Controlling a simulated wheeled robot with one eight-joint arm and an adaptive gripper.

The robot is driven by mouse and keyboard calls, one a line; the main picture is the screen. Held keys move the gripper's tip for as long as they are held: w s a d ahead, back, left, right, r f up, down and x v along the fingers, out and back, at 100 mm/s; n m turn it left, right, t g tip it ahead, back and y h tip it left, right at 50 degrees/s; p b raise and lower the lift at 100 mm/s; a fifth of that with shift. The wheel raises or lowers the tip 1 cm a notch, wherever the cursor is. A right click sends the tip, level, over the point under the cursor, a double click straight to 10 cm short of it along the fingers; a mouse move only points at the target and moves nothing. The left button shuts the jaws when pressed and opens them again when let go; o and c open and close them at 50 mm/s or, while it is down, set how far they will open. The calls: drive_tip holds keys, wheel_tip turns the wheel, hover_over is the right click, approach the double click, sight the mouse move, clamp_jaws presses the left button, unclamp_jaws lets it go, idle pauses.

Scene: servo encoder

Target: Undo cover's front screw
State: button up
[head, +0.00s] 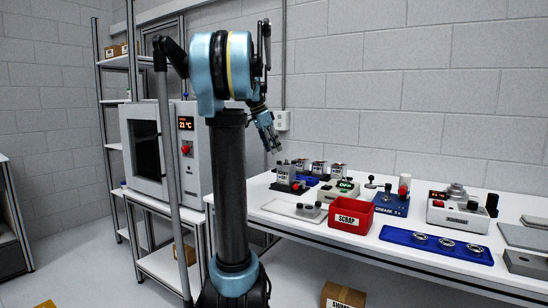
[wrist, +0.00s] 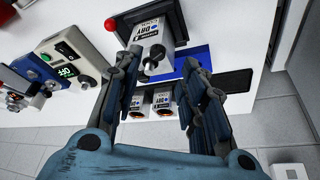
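A grey servo unit (head: 283,173) stands on a dark base at the left end of the bench. In the wrist view this unit (wrist: 151,35) has a white label reading DRY and a black round knob or shaft on it. I cannot make out a cover or its front screw. My gripper (head: 270,146) hangs in the air above and a little left of the unit. In the wrist view my gripper (wrist: 162,50) has its fingers spread apart, with nothing held between them. More servo units (head: 320,167) stand in a row behind, and two show between my fingers.
A blue tray (wrist: 192,62) lies by the units. A device with a green display (head: 341,190), a red scrap bin (head: 350,216) and a grey plate (head: 293,209) are nearby. A blue tray with metal rings (head: 400,236) lies farther right. An oven (head: 150,145) stands left.

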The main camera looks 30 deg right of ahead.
drive_tip(key=v, duration=0.6)
drive_tip(key=shift+r, duration=0.15)
drive_tip(key=shift+a, duration=0.15)
